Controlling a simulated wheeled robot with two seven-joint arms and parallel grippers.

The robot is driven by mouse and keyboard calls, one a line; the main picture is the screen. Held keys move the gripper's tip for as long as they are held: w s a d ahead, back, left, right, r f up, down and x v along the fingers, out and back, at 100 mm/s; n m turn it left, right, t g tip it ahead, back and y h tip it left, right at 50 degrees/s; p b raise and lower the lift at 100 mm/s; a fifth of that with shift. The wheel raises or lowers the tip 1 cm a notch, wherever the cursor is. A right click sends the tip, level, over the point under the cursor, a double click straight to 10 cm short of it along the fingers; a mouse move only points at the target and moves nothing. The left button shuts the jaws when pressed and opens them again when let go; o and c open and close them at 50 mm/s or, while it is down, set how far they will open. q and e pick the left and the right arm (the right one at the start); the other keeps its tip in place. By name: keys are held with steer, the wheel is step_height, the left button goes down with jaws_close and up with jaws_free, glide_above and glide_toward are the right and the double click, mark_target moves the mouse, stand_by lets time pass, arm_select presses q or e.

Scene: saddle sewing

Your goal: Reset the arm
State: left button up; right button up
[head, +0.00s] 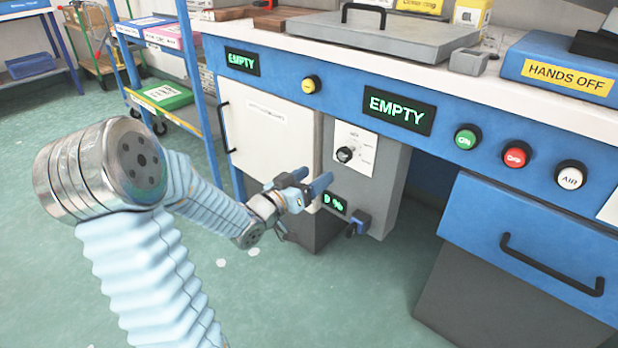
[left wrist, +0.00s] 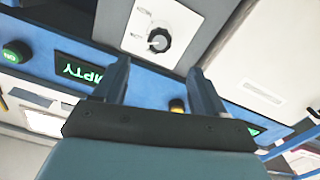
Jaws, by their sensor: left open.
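My left arm comes in from the left of the head view in a light blue ribbed sleeve. Its gripper (head: 308,190) is in front of the machine, below the dial panel and beside the white cabinet door. The gripper's two blue fingers are apart, and nothing shows between them. In the left wrist view the gripper (left wrist: 160,85) is also open and empty, pointing toward the machine front with the dial (left wrist: 158,39) beyond the fingertips. My right gripper is in neither view.
The blue machine bench has a white cabinet door (head: 265,130), "EMPTY" displays (head: 399,111), a dial (head: 345,154), several buttons and a drawer (head: 530,240). A small valve-like part (head: 358,223) sticks out near the gripper. A blue shelf cart stands behind at left. The green floor at left is mostly clear.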

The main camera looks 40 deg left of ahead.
arm_select(q)
steer(key=shift+s, duration=0.5)
steer(key=d+f+n+g+h+p, duration=0.15)
steer(key=d+f+g, duration=0.25)
steer(key=d+f, duration=0.4)
steer(key=d+f+n+g+p, duration=0.1)
steer(key=d+f+g+p, duration=0.2)
steer(key=d+f, duration=0.55)
steer(key=s+d+f+m+g+p, duration=0.1)
steer(key=s+d+f+g, duration=0.4)
steer(key=s+f, duration=0.2)
steer(key=s+d+f+m+g+h+p, duration=0.1)
steer(key=s+d+f+g, duration=0.4)
steer(key=s+f, duration=0.2)
steer(key=s, duration=0.2)
steer(key=shift+s+d+f+m, duration=0.3)
steer(key=shift+s+d+m, duration=0.05)
